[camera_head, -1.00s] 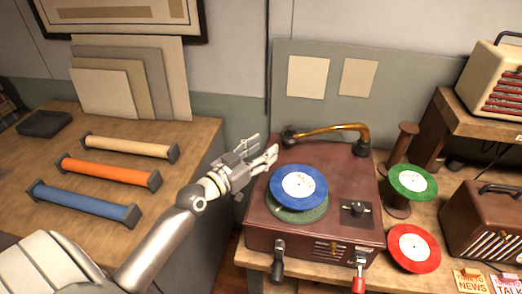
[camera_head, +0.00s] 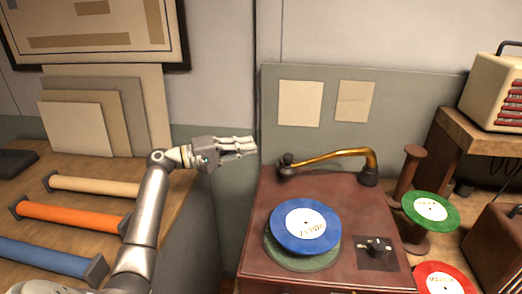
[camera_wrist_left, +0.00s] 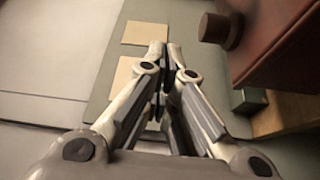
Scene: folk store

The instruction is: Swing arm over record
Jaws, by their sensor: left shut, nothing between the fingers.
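The record player (camera_head: 345,215) is a dark red-brown box with a blue record (camera_head: 290,238) with a white label on its green platter (camera_head: 275,260). The brass tone arm (camera_head: 330,157) arches along the back edge of the player. Its dark head (camera_head: 287,160) is at the left and its base (camera_head: 369,177) at the right. My left gripper (camera_head: 254,146) is shut and empty, just left of the player's back left corner, near the tone arm's head but apart from it. In the left wrist view, the shut fingers (camera_wrist_left: 168,50) point toward the back panel. My right gripper is not in view.
A green record (camera_head: 436,207) sits on a wooden spool stand right of the player, with a red record (camera_head: 440,285) below it. Radios stand at the right. Tubes in orange (camera_head: 68,216), tan and blue lie on the left table. A gap separates the tables.

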